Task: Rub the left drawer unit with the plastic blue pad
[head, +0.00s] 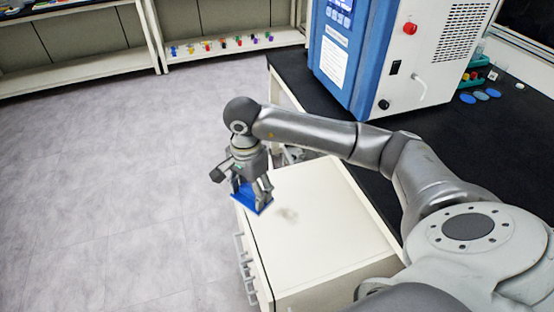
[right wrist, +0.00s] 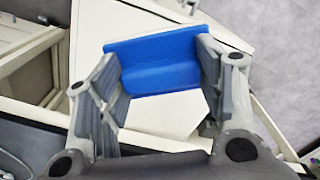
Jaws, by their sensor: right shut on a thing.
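My right gripper (head: 253,192) is shut on the blue pad (head: 252,199), holding it at the far left corner of the white drawer unit (head: 325,235). In the right wrist view the blue pad (right wrist: 155,62) sits between the two fingers of the gripper (right wrist: 158,80), with the white unit top below it. I cannot tell whether the pad touches the top. A faint greyish smudge shows on the top, right of the pad. The unit's drawer handles face left. My left gripper is not in view.
A black bench (head: 445,140) stands behind and right of the unit, carrying a blue and white machine (head: 385,55). Blue discs (head: 480,95) lie on the bench. White shelves (head: 235,45) with small coloured items stand at the back. The grey floor (head: 110,180) at left is clear.

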